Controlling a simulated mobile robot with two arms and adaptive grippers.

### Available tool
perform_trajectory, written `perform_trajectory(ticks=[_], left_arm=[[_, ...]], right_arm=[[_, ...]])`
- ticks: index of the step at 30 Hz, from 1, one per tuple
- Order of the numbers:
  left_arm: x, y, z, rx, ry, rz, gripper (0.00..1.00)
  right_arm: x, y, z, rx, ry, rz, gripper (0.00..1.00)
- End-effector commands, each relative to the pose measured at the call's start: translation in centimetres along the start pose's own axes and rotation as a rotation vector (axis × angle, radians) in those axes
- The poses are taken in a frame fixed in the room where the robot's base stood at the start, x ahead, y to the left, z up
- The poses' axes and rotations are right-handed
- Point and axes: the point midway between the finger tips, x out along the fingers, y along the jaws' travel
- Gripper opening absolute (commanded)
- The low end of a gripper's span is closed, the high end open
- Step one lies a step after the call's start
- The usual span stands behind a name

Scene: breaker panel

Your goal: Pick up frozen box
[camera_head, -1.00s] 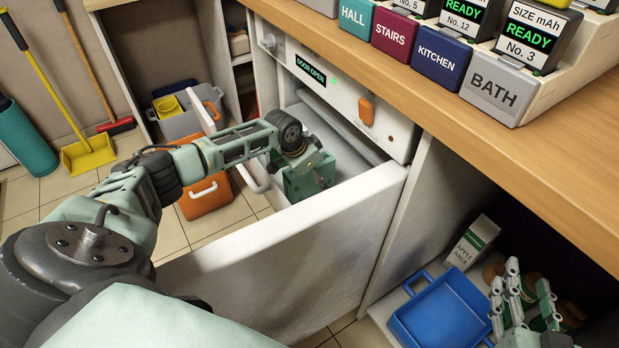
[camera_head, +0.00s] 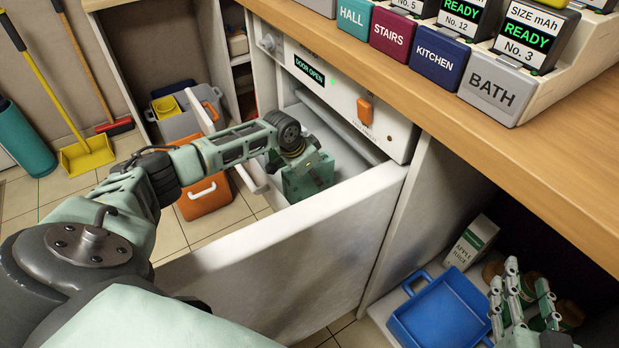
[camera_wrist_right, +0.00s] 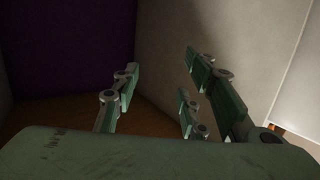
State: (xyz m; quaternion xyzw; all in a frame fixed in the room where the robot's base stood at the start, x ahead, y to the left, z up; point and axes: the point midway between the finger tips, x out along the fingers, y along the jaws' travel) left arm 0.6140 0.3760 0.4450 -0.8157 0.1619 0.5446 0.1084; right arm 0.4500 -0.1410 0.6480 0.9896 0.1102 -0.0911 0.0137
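I cannot make out a frozen box in either view. My left gripper (camera_head: 308,178) is down inside the open white compartment (camera_head: 337,150) under the counter. Its green body shows, but its fingertips and anything below them are hidden behind the white door (camera_head: 290,245). My right gripper (camera_head: 527,285) is at the lower right, by the shelf under the counter. In the right wrist view its fingers (camera_wrist_right: 160,88) are spread apart with nothing between them.
A blue tray (camera_head: 440,312) and an apple juice carton (camera_head: 472,242) stand on the lower right shelf, beside my right gripper. The wooden counter edge (camera_head: 480,125) overhangs it. An orange bin (camera_head: 204,196) stands on the floor beyond my left arm. The panel display (camera_head: 310,70) reads DOOR OPEN.

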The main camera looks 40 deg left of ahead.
Motion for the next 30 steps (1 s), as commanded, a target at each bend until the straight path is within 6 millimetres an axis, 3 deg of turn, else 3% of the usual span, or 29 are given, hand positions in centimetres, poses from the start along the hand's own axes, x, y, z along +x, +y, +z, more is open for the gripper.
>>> perform_trajectory(ticks=[8,14,22,30], left_arm=[[-0.1,0.0,0.0,0.0,0.0,0.0,0.0],[-0.8,0.0,-0.4,0.0,0.002,0.0,0.0],[-4.1,-0.1,-1.8,0.001,0.003,-0.001,0.0],[-7.5,0.0,-3.2,0.001,0.004,-0.001,0.0]], right_arm=[[0.0,-0.1,-0.3,0.0,0.021,-0.001,0.4],[0.1,-0.4,-2.1,-0.001,0.1,-0.01,0.4],[-1.1,0.5,3.7,-0.002,-0.196,0.01,0.4],[-4.6,1.3,9.8,0.001,-0.516,0.03,0.4]])
